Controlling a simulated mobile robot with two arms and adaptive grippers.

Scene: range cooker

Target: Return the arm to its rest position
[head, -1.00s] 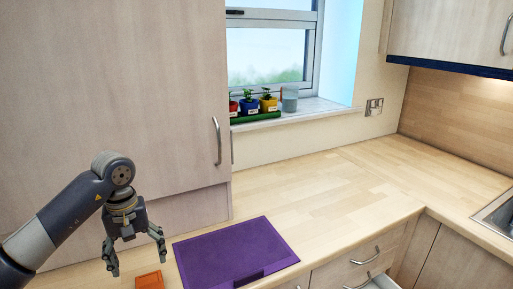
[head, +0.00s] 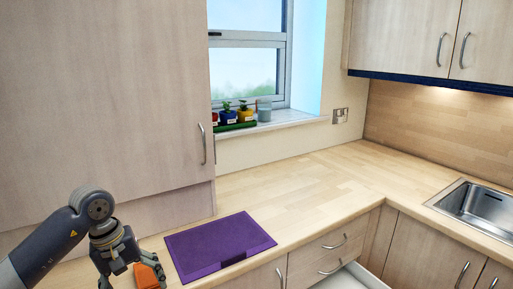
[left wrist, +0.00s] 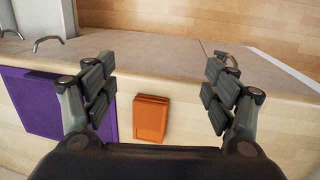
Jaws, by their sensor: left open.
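My left gripper (head: 132,281) hangs fingers-down at the lower left in the head view, over the wooden worktop beside the tall cabinet. Its jaws are open and empty. In the left wrist view its two fingers (left wrist: 160,86) stand wide apart. A small orange block (head: 149,273) lies on the worktop, partly covered by the gripper in the head view. In the left wrist view the orange block (left wrist: 151,118) shows between the fingers, apart from both. My right gripper is not in view.
A purple mat (head: 220,247) lies right of the gripper. A tall cabinet (head: 105,95) rises behind the arm. A drawer (head: 352,279) stands open at the bottom. Potted plants (head: 228,114) sit on the windowsill. The worktop (head: 290,195) towards the sink (head: 478,206) is clear.

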